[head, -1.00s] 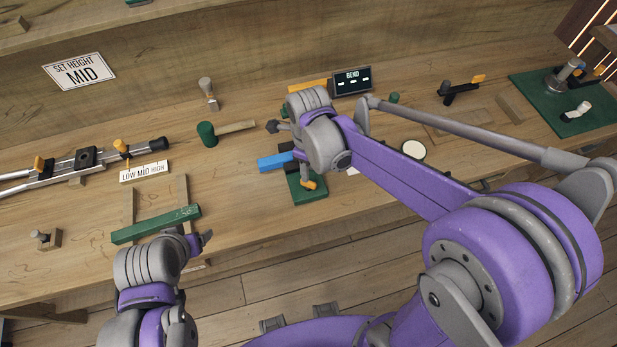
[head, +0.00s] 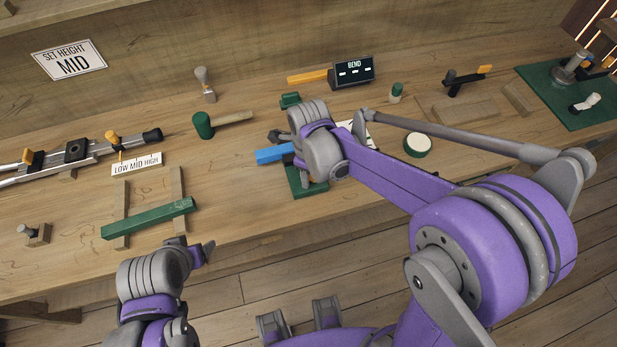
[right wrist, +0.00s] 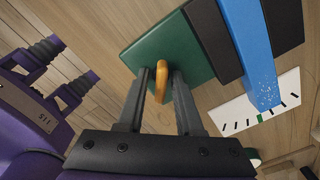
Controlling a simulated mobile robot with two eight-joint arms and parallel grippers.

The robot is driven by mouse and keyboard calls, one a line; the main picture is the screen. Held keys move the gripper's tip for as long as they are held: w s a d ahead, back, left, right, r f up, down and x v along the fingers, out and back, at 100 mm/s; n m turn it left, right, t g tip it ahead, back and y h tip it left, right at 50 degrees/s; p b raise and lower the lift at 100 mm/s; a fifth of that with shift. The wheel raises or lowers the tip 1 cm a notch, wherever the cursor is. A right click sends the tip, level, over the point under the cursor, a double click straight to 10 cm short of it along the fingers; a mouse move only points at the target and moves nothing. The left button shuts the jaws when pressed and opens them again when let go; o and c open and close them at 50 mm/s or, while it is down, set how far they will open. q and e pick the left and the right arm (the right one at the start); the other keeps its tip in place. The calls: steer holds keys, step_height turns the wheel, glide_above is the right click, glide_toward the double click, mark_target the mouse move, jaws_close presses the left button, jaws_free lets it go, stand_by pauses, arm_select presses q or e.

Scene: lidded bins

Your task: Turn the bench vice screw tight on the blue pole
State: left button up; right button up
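The bench vice has a green base plate (right wrist: 165,48) and dark jaws (right wrist: 283,22) in the right wrist view. The blue pole (right wrist: 250,55) lies between the jaws; its end also shows in the head view (head: 270,155). The orange screw handle (right wrist: 162,82) lies between the fingers of my right gripper (right wrist: 162,92). I cannot tell whether both fingers press on it. In the head view my right wrist hides the handle and most of the vice. My left gripper (head: 193,250) is empty, its fingers apart, near the bench's front edge.
A white scale card (right wrist: 262,114) with a green mark lies by the pole. A dark BEND display (head: 353,72) stands behind the vice. A green bar (head: 148,218) rests on wooden strips at left. A round green-rimmed disc (head: 418,145) lies right of the vice, beyond my forearm.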

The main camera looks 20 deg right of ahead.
arm_select(q)
steer(key=shift+w, duration=0.15)
arm_select(e)
steer(key=shift+w, duration=0.15)
steer(key=shift+c, duration=0.3)
jaws_close()
steer(key=m, duration=0.4)
arm_select(q)
steer(key=shift+f, duration=0.2)
arm_select(e)
steer(key=shift+o, duration=0.7)
jaws_free()
steer(key=shift+r, duration=0.1)
steer(key=shift+r+p, duration=1.25)
steer(key=shift+r, duration=1.25)
arm_select(q)
steer(key=r, duration=0.2)
steer(key=w+r, duration=0.1)
steer(key=shift+r, duration=0.35)
